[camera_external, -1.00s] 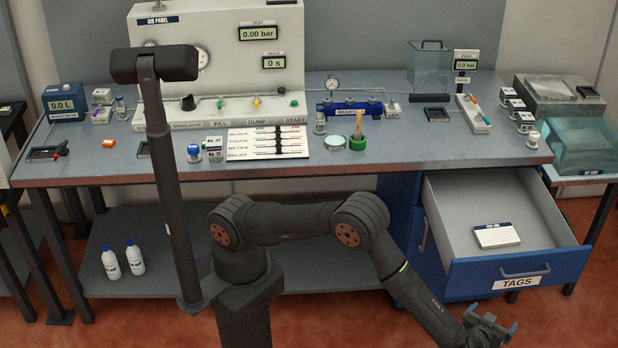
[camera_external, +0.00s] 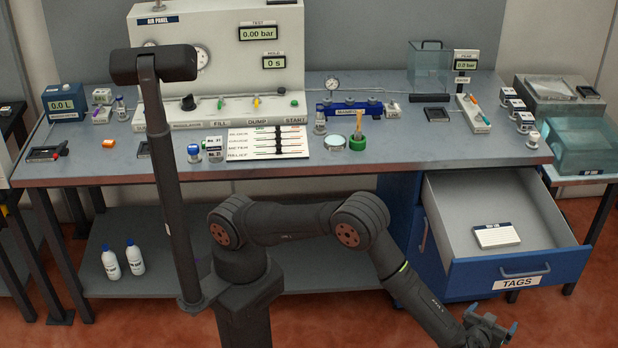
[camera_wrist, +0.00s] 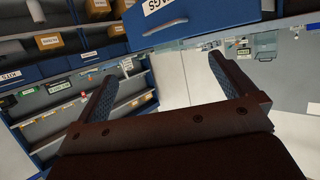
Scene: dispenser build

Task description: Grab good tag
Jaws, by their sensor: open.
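A white tag stack with a dark blue header strip (camera_external: 496,236) lies flat in the open blue drawer labelled TAGS (camera_external: 548,268). The print on its header is too small to read. My gripper (camera_external: 493,327) is low in front of the drawer, below its front panel and apart from it. In the wrist view my gripper (camera_wrist: 162,85) has its two fingers wide apart with nothing between them. The drawer front with its TAGS label and handle shows beyond the fingers in the wrist view (camera_wrist: 200,22). The tag is not visible there.
The workbench (camera_external: 400,150) above holds the air panel (camera_external: 215,60), a manifold (camera_external: 350,108) and small parts. A clear tank (camera_external: 595,140) stands at the far right. The drawer's raised front and side walls surround the tag. The floor around my gripper is clear.

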